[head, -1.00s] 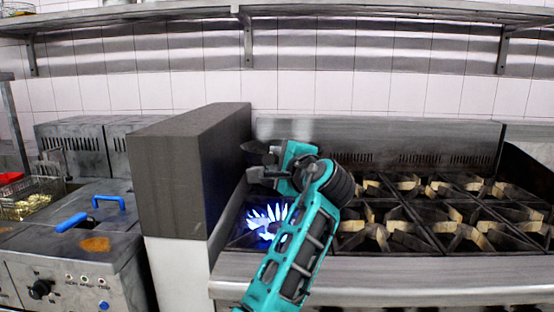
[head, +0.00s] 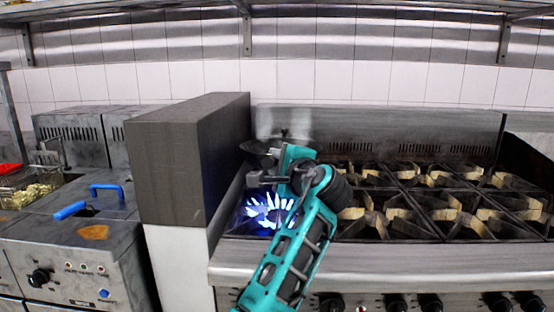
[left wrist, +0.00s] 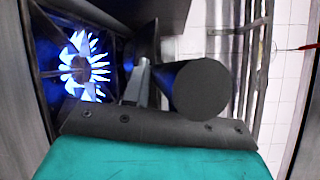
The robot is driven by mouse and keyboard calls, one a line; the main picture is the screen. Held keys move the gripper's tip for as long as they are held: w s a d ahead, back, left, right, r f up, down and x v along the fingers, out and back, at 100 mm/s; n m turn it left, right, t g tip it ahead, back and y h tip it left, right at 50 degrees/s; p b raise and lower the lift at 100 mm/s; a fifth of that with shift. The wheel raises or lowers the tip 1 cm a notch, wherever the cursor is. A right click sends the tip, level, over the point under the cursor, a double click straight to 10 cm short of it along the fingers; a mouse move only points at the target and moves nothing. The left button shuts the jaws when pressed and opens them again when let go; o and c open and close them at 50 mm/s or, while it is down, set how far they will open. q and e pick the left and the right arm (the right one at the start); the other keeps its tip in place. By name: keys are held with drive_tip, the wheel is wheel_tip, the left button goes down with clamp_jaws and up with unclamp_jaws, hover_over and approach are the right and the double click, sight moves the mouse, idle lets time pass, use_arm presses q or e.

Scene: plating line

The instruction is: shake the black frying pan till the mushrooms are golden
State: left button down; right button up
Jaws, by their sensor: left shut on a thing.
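The black frying pan (head: 257,148) is over the back left of the stove, mostly hidden behind my left gripper (head: 270,166). In the left wrist view, the round end of a dark handle (left wrist: 203,89) is close to the camera, with a dark edge of the pan (left wrist: 142,42) beyond it. My left gripper is shut on the pan and holds it behind a lit burner (head: 266,210). The blue flame is uncovered and also shows in the left wrist view (left wrist: 82,67). No mushrooms can be seen, as the inside of the pan is hidden. My right gripper is out of view.
A tall dark partition (head: 175,160) stands close on the left of the lit burner. Unlit burners with empty grates (head: 440,200) spread to the right. A fryer (head: 85,240) with a blue-handled lid is left of the partition. A shelf (head: 370,10) runs above.

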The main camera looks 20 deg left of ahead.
use_arm(q)
wheel_tip(320, 180, down, 14)
drive_tip(key=b, duration=0.6)
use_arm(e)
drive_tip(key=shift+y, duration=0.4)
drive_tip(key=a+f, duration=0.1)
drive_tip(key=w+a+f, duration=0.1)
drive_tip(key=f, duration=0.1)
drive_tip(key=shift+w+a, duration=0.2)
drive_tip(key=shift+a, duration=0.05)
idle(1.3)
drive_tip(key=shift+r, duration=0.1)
use_arm(q)
drive_tip(key=shift+f, duration=0.1)
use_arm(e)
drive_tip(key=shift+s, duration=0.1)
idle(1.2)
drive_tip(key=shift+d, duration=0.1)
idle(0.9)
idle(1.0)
